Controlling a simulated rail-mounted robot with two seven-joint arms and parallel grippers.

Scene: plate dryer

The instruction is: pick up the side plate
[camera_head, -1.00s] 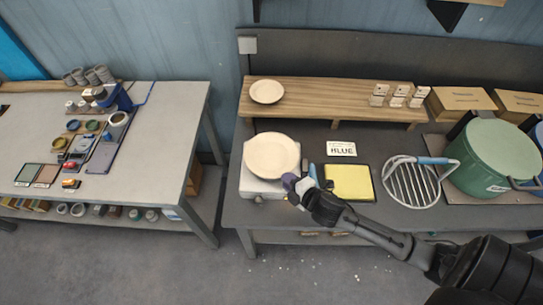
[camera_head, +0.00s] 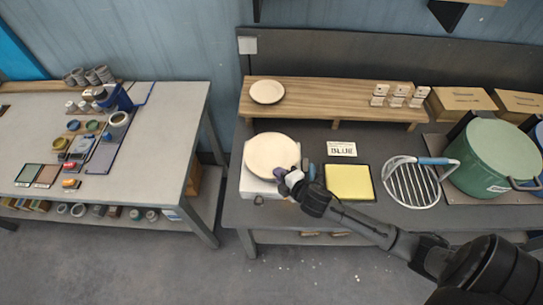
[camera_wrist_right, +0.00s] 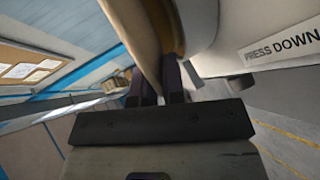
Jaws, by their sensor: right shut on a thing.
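A cream plate (camera_head: 270,154) lies on a white device (camera_head: 258,186) on the dark bench, left of a yellow pad. A smaller cream plate (camera_head: 267,92) sits on the wooden shelf behind it; I cannot tell from looks alone which is the side plate. My right gripper (camera_head: 284,180) is at the larger plate's lower right rim. In the right wrist view the two dark fingers (camera_wrist_right: 157,85) are shut on the plate's edge (camera_wrist_right: 146,45), which shows edge-on between them. The fingertips are partly hidden. My left gripper is out of view.
The yellow pad (camera_head: 349,182), a wire rack (camera_head: 411,184) and a green pot (camera_head: 494,158) stand to the right. The wooden shelf (camera_head: 330,97) runs behind. A gap of floor separates the left table (camera_head: 165,130) from the bench.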

